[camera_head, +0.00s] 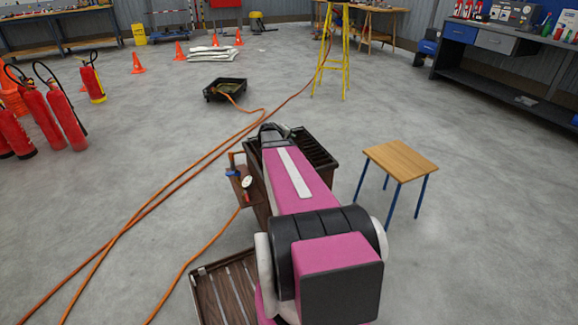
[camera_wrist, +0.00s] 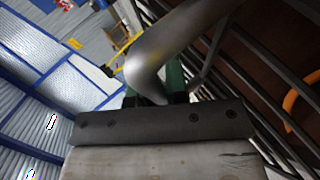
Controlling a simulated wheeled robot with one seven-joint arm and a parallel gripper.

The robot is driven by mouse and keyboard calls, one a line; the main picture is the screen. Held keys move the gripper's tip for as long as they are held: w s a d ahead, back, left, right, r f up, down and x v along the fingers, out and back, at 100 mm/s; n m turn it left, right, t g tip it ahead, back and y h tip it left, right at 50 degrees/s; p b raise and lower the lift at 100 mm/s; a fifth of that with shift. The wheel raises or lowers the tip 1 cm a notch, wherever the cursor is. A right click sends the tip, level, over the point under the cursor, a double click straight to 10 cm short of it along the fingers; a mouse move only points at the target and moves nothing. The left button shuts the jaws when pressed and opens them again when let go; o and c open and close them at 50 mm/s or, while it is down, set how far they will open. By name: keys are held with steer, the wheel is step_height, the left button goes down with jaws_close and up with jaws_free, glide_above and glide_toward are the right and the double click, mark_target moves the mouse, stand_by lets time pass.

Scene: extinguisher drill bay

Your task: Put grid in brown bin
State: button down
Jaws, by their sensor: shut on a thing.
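My pink arm reaches forward in the camera_head view, with my gripper (camera_head: 274,130) at its far end over a dark brown bin (camera_head: 257,205). The arm covers much of the bin. In the camera_wrist view my gripper (camera_wrist: 160,97) is shut on a grey curved metal bar (camera_wrist: 155,60). Thin dark parallel bars of the grid (camera_wrist: 245,90) run along the right, with brown behind them. The bar seems to belong to the grid, but the join is unclear. Dark slats (camera_head: 318,155) also show right of my arm in the camera_head view.
A brown slatted surface (camera_head: 228,292) lies at bottom left. A small wooden table (camera_head: 400,160) with blue legs stands right of the bin. A brown side shelf (camera_head: 240,183) holds small tools at its left. Orange hoses (camera_head: 165,200) cross the floor. Red extinguishers (camera_head: 65,118) stand at left.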

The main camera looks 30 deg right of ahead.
step_height(320, 180, down, 14)
steer(key=shift+f, duration=0.15)
stand_by(0.6)
steer(key=shift+f, duration=0.15)
steer(key=c, duration=1.1)
jaws_free()
steer(key=shift+v, duration=3.85)
